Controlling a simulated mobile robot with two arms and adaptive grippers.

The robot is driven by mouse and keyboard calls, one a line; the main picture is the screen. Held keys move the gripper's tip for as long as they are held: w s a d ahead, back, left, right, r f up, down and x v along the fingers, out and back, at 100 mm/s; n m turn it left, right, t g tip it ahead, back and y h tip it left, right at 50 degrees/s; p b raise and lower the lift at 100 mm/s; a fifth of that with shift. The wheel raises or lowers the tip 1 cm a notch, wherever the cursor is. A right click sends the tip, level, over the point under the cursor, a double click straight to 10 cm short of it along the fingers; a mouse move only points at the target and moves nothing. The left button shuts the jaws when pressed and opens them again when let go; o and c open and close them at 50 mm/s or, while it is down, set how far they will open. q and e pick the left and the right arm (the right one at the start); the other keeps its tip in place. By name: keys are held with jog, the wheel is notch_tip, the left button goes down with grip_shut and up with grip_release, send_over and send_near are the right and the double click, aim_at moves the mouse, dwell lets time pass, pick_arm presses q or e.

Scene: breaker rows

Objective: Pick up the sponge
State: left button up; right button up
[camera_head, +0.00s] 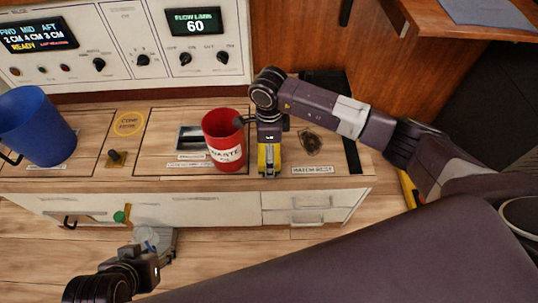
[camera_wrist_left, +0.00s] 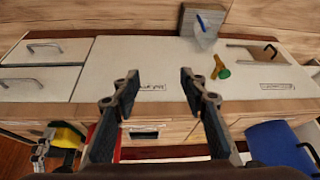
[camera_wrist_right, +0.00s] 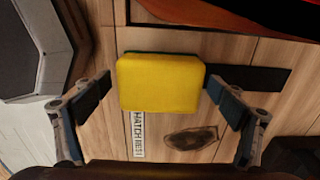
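The sponge (camera_wrist_right: 160,82) is yellow with a green layer at its far edge. In the right wrist view it lies between the fingers of my right gripper (camera_wrist_right: 157,88), which is open. A small gap shows at the left finger; the right finger is very near or touching the sponge. In the head view the right gripper (camera_head: 268,140) points down at the counter over the yellow sponge (camera_head: 269,161), partly hiding it. The left wrist view shows the sponge (camera_wrist_left: 66,136) at lower left. My left gripper (camera_wrist_left: 160,90) is open and empty, low in front of the drawers.
A red waste cup (camera_head: 222,146) stands close left of the right gripper. A blue bin (camera_head: 36,128) is at the far left. A dark oval patch (camera_wrist_right: 190,140) and a hatch label (camera_wrist_right: 138,135) lie near the sponge. The control panel (camera_head: 125,45) stands behind.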

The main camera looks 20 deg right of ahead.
jog(key=c, duration=0.9)
pick_arm(q)
jog(key=shift+s, duration=0.1)
pick_arm(e)
jog(key=shift+r, duration=0.15)
jog(key=shift+c, duration=0.2)
jog(key=shift+r, duration=0.25)
notch_tip(320, 180, up, 2)
jog(key=shift+p, duration=0.35)
notch_tip(320, 180, up, 2)
jog(key=shift+w+r+p, duration=0.1)
jog(key=shift+r+p, duration=0.1)
jog(key=shift+p, duration=0.1)
pick_arm(q)
jog(key=shift+s+a+f+g+p, duration=0.25)
jog(key=shift+s+f+g+p, duration=0.25)
jog(key=shift+s+f+p, duration=0.15)
jog(key=shift+s+a+f+g+p, duration=0.2)
jog(key=shift+s+f+g+p, duration=0.3)
jog(key=shift+s, duration=0.2)
pick_arm(e)
notch_tip(320, 180, up, 15)
jog(key=shift+f, duration=0.1)
